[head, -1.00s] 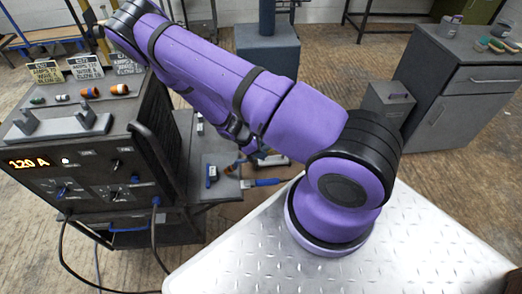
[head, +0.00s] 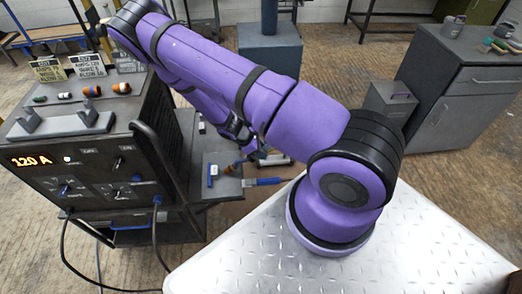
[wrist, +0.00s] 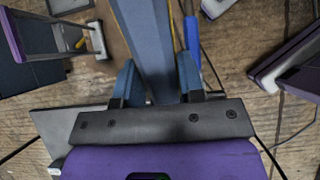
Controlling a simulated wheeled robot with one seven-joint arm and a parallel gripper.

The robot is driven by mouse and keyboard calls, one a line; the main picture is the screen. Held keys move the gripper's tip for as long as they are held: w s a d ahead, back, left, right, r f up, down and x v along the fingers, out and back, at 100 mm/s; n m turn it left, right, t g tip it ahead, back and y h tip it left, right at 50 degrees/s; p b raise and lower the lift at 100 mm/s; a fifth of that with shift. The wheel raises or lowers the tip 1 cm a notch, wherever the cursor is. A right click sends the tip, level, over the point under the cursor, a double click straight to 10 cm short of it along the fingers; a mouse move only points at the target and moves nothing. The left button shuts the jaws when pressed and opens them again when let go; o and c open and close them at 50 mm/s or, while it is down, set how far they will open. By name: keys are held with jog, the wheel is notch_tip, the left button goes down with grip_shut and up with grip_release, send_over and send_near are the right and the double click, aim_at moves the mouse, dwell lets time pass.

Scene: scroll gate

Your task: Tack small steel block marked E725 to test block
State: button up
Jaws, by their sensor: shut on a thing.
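My gripper (wrist: 157,68) shows in the wrist view, its two blue-grey fingers on either side of a long blue-grey bar-shaped thing (wrist: 147,30). It is shut on this thing, which runs up out of the top of the picture. I cannot tell what the thing is, and no marking on it is readable. I cannot pick out a block marked E725 or the test block in either view.
The welding machine (head: 95,180) stands at the left, with cables in front. A side shelf (head: 222,188) holds tools, including a blue-handled one (head: 265,181). A grey cabinet (head: 450,95) stands at the right. A blue-grey pedestal (head: 270,50) stands behind my arm. Floor shows between them.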

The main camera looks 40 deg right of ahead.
jog(key=shift+w+a+f, duration=0.3)
jog(key=shift+a+f, duration=0.1)
jog(key=shift+a, duration=0.05)
dwell(0.6)
jog(key=shift+s+d+r, duration=0.1)
dwell(0.5)
jog(key=shift+s+d+r, duration=0.75)
jog(key=shift+d+r, duration=0.2)
jog(key=shift+d, duration=0.1)
jog(key=shift+s+d+r, duration=0.7)
jog(key=shift+d+r, duration=0.3)
jog(key=shift+d, duration=0.1)
jog(key=shift+s+d+r, duration=0.75)
jog(key=shift+d+r, duration=0.2)
jog(key=shift+d, duration=0.1)
jog(key=shift+w, duration=0.15)
